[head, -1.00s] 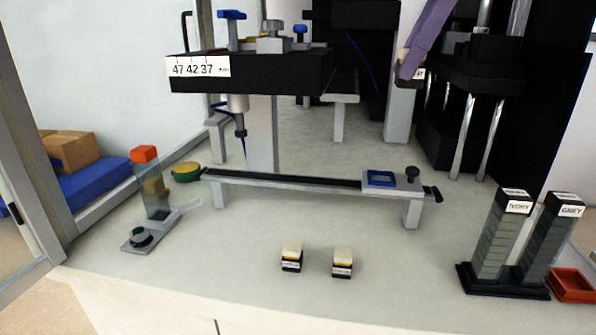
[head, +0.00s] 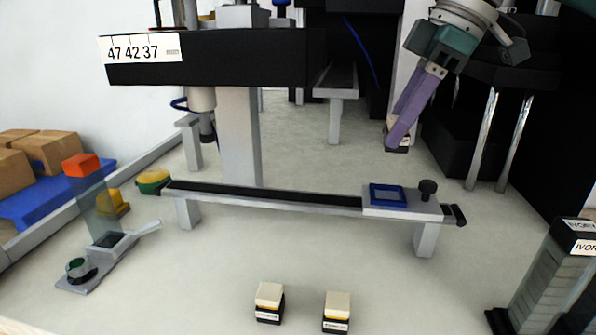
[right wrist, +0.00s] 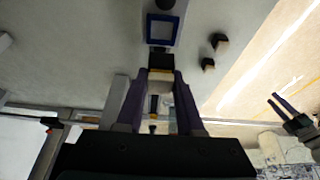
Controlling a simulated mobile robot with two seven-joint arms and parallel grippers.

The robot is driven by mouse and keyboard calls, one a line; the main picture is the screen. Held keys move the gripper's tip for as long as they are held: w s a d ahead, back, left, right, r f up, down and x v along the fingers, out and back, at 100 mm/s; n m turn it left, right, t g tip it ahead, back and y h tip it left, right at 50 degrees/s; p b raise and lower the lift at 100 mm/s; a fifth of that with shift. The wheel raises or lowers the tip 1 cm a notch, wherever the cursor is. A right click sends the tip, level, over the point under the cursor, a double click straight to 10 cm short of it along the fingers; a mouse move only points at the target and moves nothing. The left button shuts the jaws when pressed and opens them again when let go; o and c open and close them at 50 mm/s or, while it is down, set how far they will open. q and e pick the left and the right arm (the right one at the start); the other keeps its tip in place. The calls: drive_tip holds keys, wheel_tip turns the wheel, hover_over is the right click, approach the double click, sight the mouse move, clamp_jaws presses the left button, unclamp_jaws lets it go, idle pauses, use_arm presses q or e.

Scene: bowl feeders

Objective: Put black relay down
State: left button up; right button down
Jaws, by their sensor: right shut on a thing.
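My right gripper (head: 398,143) is shut on a relay with a black part and a cream part, which also shows between the fingers in the right wrist view (right wrist: 160,62). In the head view, the fingers mostly hide the relay. It is in the air above and behind the right end of the rail, where a blue square frame (head: 388,194) sits. In the right wrist view, the blue frame (right wrist: 161,30) lies just beyond the relay. My left gripper (right wrist: 279,102) appears at the right of the right wrist view, its fingers apart and empty.
Two cream-topped black relays (head: 269,302) (head: 337,312) stand on the table in front of the rail (head: 262,195). A dark knob (head: 428,188) stands beside the blue frame. A labelled magazine (head: 548,278) is at the right. The table between is clear.

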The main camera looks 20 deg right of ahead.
wheel_tip(320, 180, down, 8)
drive_tip(key=shift+r+b, duration=0.2)
drive_tip(key=shift+b, duration=0.6)
drive_tip(key=shift+r, duration=0.1)
drive_tip(key=shift+w, duration=0.1)
drive_tip(key=c, duration=0.5)
unclamp_jaws()
drive_tip(key=shift+c, duration=0.2)
